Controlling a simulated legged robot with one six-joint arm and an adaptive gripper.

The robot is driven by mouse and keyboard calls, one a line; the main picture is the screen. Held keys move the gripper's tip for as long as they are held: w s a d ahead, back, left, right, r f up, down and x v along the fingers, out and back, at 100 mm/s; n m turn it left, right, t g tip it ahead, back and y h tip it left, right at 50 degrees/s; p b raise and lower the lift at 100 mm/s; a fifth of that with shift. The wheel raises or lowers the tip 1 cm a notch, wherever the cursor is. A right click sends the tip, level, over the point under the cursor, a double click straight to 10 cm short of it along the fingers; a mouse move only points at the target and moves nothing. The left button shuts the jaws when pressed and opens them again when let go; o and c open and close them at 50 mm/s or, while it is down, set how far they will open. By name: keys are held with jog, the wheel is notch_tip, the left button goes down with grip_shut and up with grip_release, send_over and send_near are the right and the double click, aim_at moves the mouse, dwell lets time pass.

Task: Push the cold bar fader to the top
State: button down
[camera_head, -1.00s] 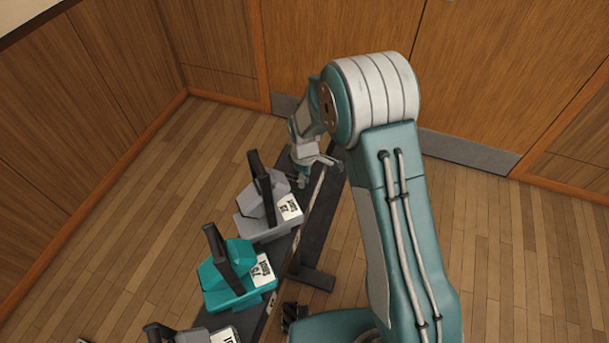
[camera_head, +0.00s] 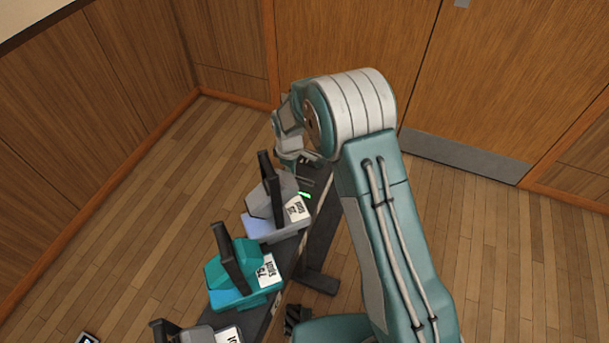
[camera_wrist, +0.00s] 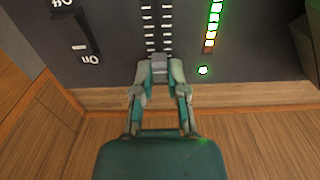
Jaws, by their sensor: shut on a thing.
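In the wrist view a grey fader knob (camera_wrist: 158,61) sits at the lower end of a slot between two columns of white tick marks on a dark panel (camera_wrist: 112,40). My gripper (camera_wrist: 160,74) is shut on this knob, one finger on each side. No name for the fader can be read, so I cannot tell from lettering that it is the cold bar. In the head view my gripper (camera_head: 306,158) is at the far end of the dark stand, partly hidden by my arm; the knob is hidden there.
A lit light column (camera_wrist: 212,28) and a green lamp (camera_wrist: 203,70) are right of the fader. An On/Off switch (camera_wrist: 83,32) is left. Open wooden floor lies left.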

jog(key=shift+w+a, duration=0.1)
jog(key=shift+a, duration=0.1)
jog(key=c, duration=0.8)
grip_release()
jog(key=shift+c, duration=0.2)
jog(key=shift+o, duration=0.9)
jog(key=shift+w+f, duration=0.1)
jog(key=shift+a, duration=0.15)
